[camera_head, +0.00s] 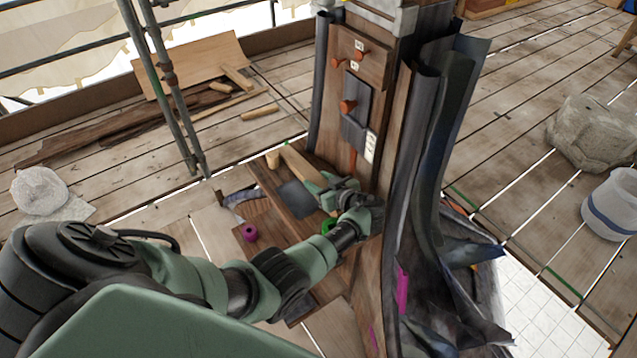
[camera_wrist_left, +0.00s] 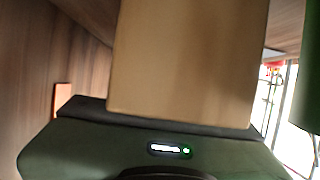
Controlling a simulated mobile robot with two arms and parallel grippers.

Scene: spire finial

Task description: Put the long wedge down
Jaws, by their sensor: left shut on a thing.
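My left gripper (camera_head: 330,188) is at the foot of the wooden post (camera_head: 355,65), over a brown wooden board (camera_head: 262,180). It is shut on the long wedge (camera_head: 300,163), a pale wooden bar that points up and left from the jaws. In the left wrist view the wedge (camera_wrist_left: 185,60) fills the middle, close to the camera. The gripper hides its near end, and I cannot tell whether its underside touches the board. My right gripper is not in view.
A short pale wooden piece (camera_head: 272,160), a dark plate (camera_head: 297,198), a magenta ring (camera_head: 249,232) and a green ring (camera_head: 329,225) are near the gripper. Curled dark sheets (camera_head: 440,150) flank the post. Scaffold poles (camera_head: 165,80) stand to the left.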

